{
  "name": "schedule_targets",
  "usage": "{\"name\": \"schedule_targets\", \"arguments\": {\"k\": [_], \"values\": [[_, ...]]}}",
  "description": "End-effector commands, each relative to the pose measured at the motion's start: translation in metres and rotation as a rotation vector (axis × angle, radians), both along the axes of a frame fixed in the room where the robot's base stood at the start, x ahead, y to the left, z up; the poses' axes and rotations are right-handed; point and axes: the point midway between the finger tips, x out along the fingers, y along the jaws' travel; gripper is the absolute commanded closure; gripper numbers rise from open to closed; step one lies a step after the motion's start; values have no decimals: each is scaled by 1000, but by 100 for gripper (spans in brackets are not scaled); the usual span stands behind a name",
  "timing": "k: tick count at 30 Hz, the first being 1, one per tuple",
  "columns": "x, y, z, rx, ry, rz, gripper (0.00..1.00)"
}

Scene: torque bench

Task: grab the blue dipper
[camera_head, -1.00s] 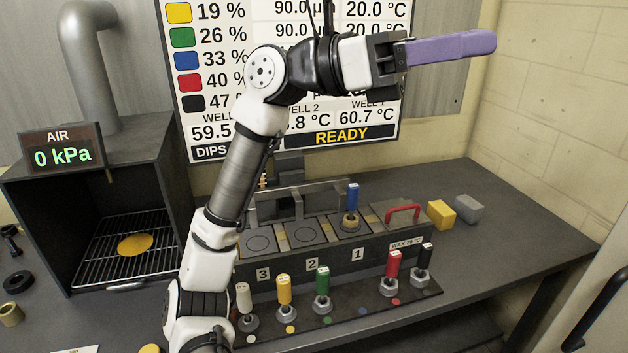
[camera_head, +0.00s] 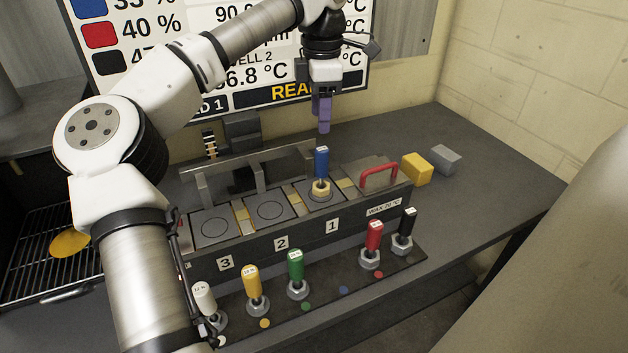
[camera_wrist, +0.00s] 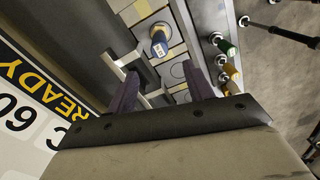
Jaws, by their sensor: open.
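The blue dipper (camera_head: 321,163) stands upright in the round well marked 1 of the wax unit (camera_head: 300,232), its blue handle up. In the wrist view the blue dipper (camera_wrist: 158,45) shows end-on, beyond and between my two purple fingers. My gripper (camera_head: 324,118) points down above and slightly behind the blue handle in the head view. Its purple fingers overlap there; the wrist view shows my gripper (camera_wrist: 160,90) with the fingers apart and nothing between them. The dipper's lower end is hidden in the well.
White (camera_head: 204,300), yellow (camera_head: 253,285), green (camera_head: 296,268), red (camera_head: 374,238) and black (camera_head: 407,225) dippers stand in a front rack. A red handle (camera_head: 379,173) rises right of well 1. Yellow (camera_head: 416,168) and grey (camera_head: 446,159) blocks lie farther right. A low rail (camera_head: 250,158) runs behind the wells.

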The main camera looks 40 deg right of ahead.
Motion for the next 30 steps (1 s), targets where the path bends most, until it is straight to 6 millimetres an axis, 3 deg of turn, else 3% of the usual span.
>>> {"name": "schedule_targets", "arguments": {"k": [3, 9, 17, 25, 30], "values": [[0, 0, -26, 1, 5, -1, 48], [-1, 0, -58, -2, 5, -1, 48], [-1, -1, -73, -4, 6, -1, 48], [-2, -3, -111, -3, 6, -1, 48], [-2, -3, -119, -6, 4, 0, 48]]}}
